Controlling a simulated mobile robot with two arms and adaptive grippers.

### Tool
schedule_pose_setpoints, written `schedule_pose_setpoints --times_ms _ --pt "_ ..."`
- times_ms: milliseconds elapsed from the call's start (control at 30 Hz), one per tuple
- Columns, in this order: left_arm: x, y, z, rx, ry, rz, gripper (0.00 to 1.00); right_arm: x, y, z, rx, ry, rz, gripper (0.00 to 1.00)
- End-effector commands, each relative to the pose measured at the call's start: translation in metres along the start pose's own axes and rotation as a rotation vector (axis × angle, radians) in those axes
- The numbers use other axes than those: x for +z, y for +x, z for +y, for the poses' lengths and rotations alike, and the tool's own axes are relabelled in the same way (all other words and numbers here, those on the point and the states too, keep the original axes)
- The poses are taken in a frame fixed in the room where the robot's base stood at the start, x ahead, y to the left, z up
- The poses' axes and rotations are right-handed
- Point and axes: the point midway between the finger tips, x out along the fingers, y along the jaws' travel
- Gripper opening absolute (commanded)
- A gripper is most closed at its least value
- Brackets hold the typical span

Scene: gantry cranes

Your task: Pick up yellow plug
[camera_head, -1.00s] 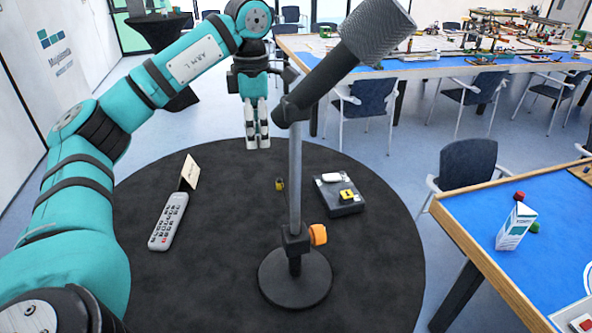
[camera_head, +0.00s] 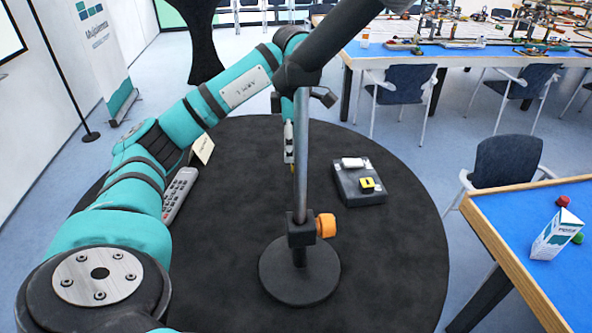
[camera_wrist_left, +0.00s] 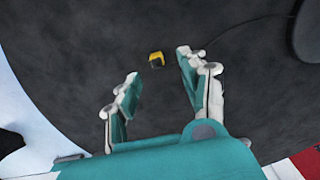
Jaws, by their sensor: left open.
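A small yellow and black plug (camera_wrist_left: 156,59) lies on the dark round tabletop, and it shows between and beyond the fingertips in the left wrist view. In the head view only a bit of yellow (camera_head: 292,168) shows, just below the fingers and beside the stand's pole. My left gripper (camera_head: 288,156) points down above it, partly hidden by the stand. In the wrist view the left gripper (camera_wrist_left: 157,68) is open, with nothing between its fingers. My right gripper is not in view.
A black stand (camera_head: 299,272) with an orange knob rises close right of the gripper. A black box (camera_head: 350,188) with a yellow and a white part sits farther right.

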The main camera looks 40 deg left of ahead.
Motion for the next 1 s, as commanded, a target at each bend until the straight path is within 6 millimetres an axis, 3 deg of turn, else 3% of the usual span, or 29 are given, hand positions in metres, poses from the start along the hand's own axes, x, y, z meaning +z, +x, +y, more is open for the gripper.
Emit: schedule_pose_setpoints --times_ms 67,167,300,467,700,1000 --pt "0.0 0.003 0.0 -0.001 0.001 0.0 0.44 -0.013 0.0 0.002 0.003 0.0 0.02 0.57" --pt "0.002 0.013 0.002 -0.004 0.0 0.002 0.44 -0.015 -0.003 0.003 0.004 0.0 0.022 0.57" --pt "0.003 0.03 0.006 -0.005 0.0 0.004 0.44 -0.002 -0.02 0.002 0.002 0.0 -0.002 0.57" --pt "0.003 0.05 0.006 -0.001 0.0 0.001 0.44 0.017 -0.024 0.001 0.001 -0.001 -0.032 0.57" --pt "0.003 0.054 0.006 0.0 0.0 0.0 0.44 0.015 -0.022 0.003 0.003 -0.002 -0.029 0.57" --pt "0.003 0.053 0.006 0.0 0.0 0.0 0.08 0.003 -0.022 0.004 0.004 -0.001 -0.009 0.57"
